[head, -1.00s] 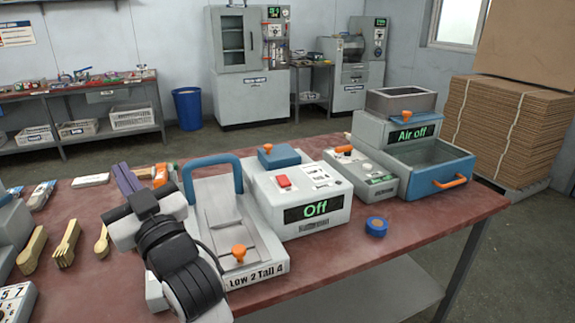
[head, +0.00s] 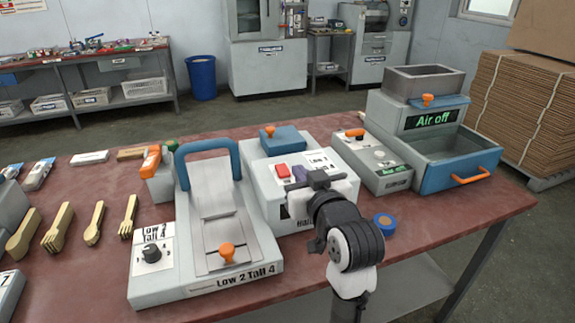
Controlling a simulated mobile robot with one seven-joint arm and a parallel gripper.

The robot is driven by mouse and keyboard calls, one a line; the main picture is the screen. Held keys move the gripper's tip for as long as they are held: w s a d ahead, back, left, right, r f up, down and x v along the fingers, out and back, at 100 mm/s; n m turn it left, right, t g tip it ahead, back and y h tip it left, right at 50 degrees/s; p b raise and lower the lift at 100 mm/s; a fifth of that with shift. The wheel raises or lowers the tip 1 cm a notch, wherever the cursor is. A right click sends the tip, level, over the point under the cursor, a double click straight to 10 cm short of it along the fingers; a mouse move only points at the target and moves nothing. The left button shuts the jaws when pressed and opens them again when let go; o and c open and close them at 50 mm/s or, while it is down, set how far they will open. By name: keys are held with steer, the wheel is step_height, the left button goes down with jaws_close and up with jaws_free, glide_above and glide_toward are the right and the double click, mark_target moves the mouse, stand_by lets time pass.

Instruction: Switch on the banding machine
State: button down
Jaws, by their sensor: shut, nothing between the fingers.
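The banding machine appears to be the white box (head: 265,188) with a blue block (head: 279,141) on its rear top. A red switch (head: 283,170) sits on its top, left of a white printed panel (head: 322,163). My gripper (head: 300,174) is shut and empty.
Left stands a press (head: 156,281) with a blue handle and an orange knob. Right are a grey box (head: 391,179) and a blue-drawer unit (head: 437,174) reading "Air off". A blue tape roll (head: 384,224) lies near the front edge. Wooden cutlery (head: 57,227) lies far left.

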steer(key=shift+w, duration=0.1)
steer(key=p, duration=0.2)
glide_above(284, 173)
steer(key=shift+s+d+f, duration=0.1)
steer(key=shift+s+f, duration=0.25)
step_height(284, 173, down, 3)
steer(key=shift+w+r, duration=0.1)
steer(key=shift+w+f+p, duration=0.1)
steer(key=shift+f+p, duration=0.2)
steer(key=shift+f, duration=0.4)
steer(key=shift+w+r+g+p, duration=0.15)
steer(key=shift+g+p, duration=0.25)
steer(key=shift+p, duration=0.6)
steer(key=shift+f, duration=0.35)
steer(key=shift+r, duration=0.1)
